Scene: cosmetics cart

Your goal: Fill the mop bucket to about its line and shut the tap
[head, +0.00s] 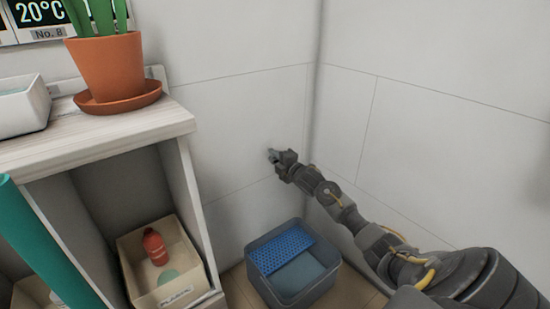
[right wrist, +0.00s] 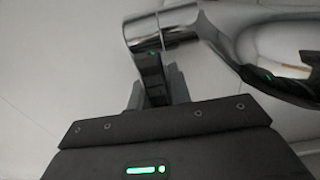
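The mop bucket (head: 268,290) is a grey-blue square tub on the floor by the wall corner. A blue perforated insert (head: 281,248) covers its back left part. A flat blue-grey surface inside looks like water; I cannot make out a fill line. My right gripper (head: 281,158) is at the wall above the bucket and largely hides the tap in the head view. In the right wrist view the chrome tap (right wrist: 252,42) fills the top right. My right gripper's fingers (right wrist: 154,92) sit on both sides of its dark lever (right wrist: 150,68), seemingly shut on it. My left gripper is not in view.
A wooden-topped shelf unit (head: 110,128) stands at left with a potted plant (head: 108,68) and white basin (head: 22,105). A bin (head: 190,262) with a red bottle (head: 155,246) sits in its lower bay. A teal roll (head: 45,245) stands at far left.

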